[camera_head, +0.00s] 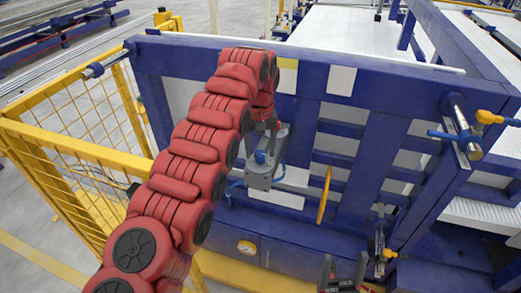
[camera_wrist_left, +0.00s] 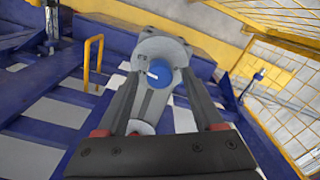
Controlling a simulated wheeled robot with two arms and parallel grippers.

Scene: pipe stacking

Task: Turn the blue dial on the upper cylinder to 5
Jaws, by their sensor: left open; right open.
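The blue dial (camera_head: 260,157) sits on a grey cylinder fitting (camera_head: 262,180) on the front of the blue frame. In the left wrist view the round blue dial (camera_wrist_left: 160,82) shows a short white mark pointing left; no numbers are readable. My left gripper (camera_head: 268,128) is at the dial, at the end of the red arm. In the wrist view its fingers (camera_wrist_left: 160,74) are open, one on each side of the dial; I cannot tell whether they touch it. My right gripper (camera_head: 343,274) is open and empty at the bottom of the head view, away from the dial.
A yellow handle (camera_head: 324,195) stands out to the right of the fitting. A yellow mesh fence (camera_head: 75,110) stands at the left. Metal cylinders with valves (camera_head: 462,125) project at the right.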

